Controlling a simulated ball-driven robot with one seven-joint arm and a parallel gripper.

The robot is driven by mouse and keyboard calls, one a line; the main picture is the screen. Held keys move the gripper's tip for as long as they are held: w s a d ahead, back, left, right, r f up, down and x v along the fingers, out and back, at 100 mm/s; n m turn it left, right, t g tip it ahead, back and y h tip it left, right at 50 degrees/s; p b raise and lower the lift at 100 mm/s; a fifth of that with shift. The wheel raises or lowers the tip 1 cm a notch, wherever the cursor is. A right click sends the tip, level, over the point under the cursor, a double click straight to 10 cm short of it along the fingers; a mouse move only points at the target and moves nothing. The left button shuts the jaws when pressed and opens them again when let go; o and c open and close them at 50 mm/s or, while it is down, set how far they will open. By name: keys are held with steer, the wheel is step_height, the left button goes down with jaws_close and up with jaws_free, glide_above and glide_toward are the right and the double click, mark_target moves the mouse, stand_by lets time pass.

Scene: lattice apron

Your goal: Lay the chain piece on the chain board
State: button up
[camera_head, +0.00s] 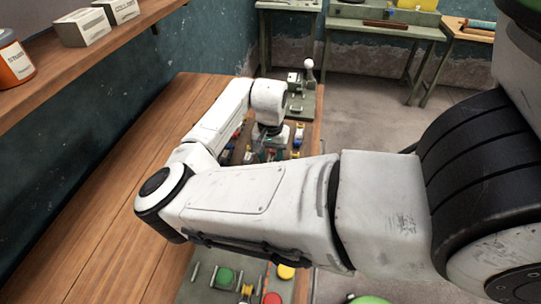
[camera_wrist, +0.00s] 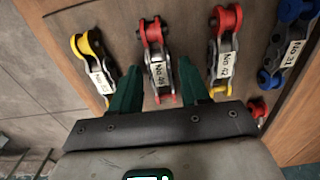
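Chain pieces with numbered labels lie in a row on a brown wooden surface (camera_wrist: 122,38) in the wrist view. One with red ends (camera_wrist: 156,73) lies between the fingers of my gripper (camera_wrist: 158,66). Its upper end reaches beyond the green fingertips. The fingers are open, with a gap on each side of it. Left of it is a yellow-ended piece (camera_wrist: 100,76); right of it is a piece with a red top and yellow bottom (camera_wrist: 223,58). A blue piece (camera_wrist: 286,50) lies at the far right. In the head view my arm hides much of the gripper. I cannot tell which surface is the chain board.
A wooden bench (camera_head: 125,215) runs along the wall, under a shelf (camera_head: 85,48) with boxes and an orange jar (camera_head: 15,60). A green device (camera_head: 303,92) stands at the bench's far end. Coloured buttons (camera_head: 225,277) show at the front. Open floor (camera_head: 365,110) lies to the right.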

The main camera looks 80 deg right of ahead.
steer(key=shift+o, duration=1.2)
step_height(320, 180, up, 11)
steer(key=b, duration=0.1)
steer(key=shift+f, duration=0.1)
